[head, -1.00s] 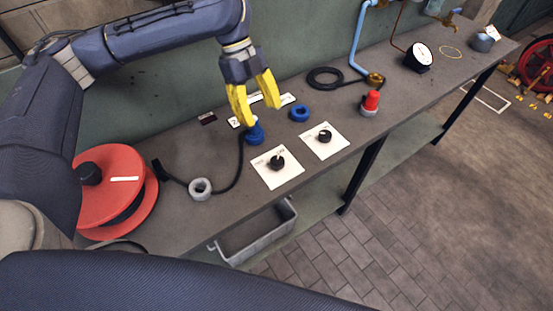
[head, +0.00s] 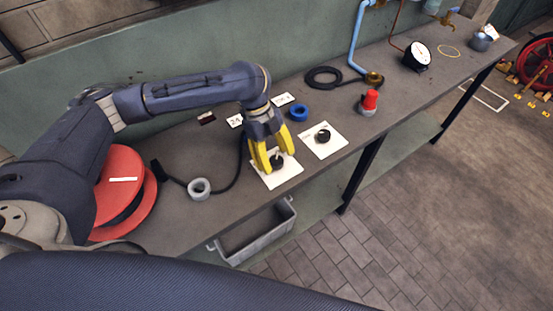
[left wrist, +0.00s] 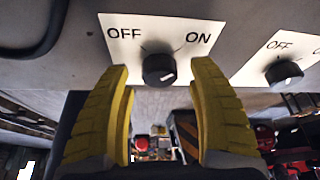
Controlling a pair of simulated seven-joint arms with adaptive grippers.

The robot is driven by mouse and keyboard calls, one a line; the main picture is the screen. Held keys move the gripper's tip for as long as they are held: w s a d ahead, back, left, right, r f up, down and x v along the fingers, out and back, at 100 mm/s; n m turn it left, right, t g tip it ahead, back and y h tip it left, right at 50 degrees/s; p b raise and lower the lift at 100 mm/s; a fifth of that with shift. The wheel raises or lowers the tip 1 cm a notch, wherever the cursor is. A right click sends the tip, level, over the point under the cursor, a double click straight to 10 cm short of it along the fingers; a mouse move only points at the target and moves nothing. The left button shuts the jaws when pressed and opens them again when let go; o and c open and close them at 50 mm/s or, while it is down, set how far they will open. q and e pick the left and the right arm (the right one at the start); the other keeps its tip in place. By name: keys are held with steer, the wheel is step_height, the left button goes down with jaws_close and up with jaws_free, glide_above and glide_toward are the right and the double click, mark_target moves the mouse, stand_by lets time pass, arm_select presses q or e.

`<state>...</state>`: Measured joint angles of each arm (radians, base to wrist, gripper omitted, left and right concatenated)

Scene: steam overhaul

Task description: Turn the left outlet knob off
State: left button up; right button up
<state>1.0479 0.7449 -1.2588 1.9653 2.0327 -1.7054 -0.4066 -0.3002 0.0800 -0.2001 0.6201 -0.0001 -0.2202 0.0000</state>
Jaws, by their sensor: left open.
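The left outlet knob is a black round knob (left wrist: 159,70) on a white plate (left wrist: 115,32) marked OFF on the left and ON on the right. The white mark on its face points to the lower right in the left wrist view. In the head view the knob (head: 277,160) shows between the yellow fingers of my left gripper (head: 271,164). My left gripper, also in the left wrist view (left wrist: 165,85), is open, with one finger on each side of the knob and gaps between. A right knob (head: 322,136) sits on its own plate (head: 322,149). My right gripper is not seen.
A red cable reel (head: 118,190) stands at the left of the grey bench. A grey ring (head: 199,188), a blue ring (head: 298,112) and a red-topped part (head: 369,102) lie around the plates. A grey bin (head: 255,240) is below the front edge.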

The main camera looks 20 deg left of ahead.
arm_select(q)
steer(key=shift+s+d+f, duration=0.1)
steer(key=shift+d+f, duration=0.1)
steer(key=shift+f, duration=0.25)
steer(key=c, duration=1.3)
